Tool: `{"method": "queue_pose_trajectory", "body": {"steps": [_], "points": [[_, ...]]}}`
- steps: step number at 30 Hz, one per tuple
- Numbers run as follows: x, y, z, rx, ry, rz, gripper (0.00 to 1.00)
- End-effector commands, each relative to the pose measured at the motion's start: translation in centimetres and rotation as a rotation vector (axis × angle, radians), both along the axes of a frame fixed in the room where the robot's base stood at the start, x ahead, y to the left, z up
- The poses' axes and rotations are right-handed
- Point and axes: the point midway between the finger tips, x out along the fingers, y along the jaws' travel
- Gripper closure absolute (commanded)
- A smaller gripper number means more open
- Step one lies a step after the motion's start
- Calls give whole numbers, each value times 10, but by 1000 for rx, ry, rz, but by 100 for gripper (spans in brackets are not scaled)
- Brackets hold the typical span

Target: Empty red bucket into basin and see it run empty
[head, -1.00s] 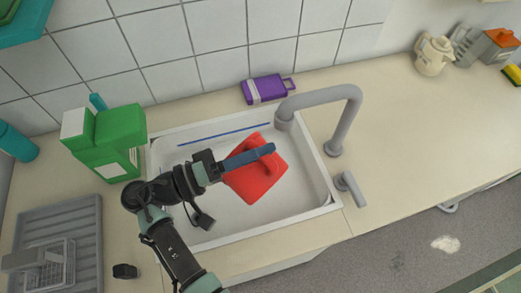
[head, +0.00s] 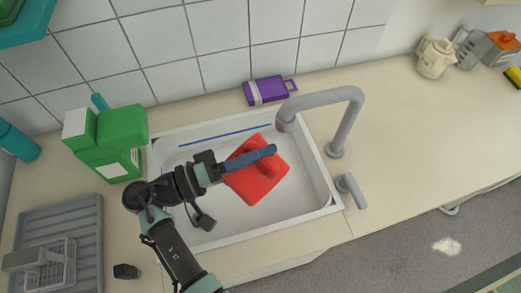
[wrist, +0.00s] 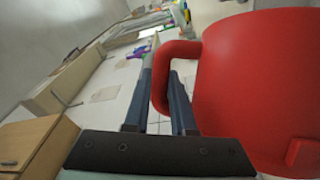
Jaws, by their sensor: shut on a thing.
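The red bucket (head: 255,183) is over the white basin (head: 222,221) in the head view, tilted, with its handle side toward the camera. Its mouth and inside are hidden, so I cannot tell whether anything is in it or running out. My gripper (head: 270,151) is shut on the bucket's handle. In the wrist view the bucket (wrist: 255,85) fills the right side, and the fingers of my gripper (wrist: 172,80) reach through or around its handle loop.
A grey tap (head: 322,97) arches over the basin's right side, close to the bucket. A green box (head: 107,140) stands left of the basin, a purple container (head: 268,90) behind it. A grey dish rack (head: 62,225) lies at front left. The right counter is largely clear.

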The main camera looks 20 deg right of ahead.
Motion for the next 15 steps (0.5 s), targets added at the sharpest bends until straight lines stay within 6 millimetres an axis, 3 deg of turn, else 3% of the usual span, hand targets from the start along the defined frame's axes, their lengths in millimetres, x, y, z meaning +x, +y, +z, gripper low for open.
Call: {"method": "queue_pose_trajectory", "body": {"steps": [15], "points": [[8,5,-1,-33,52,1,100]]}}
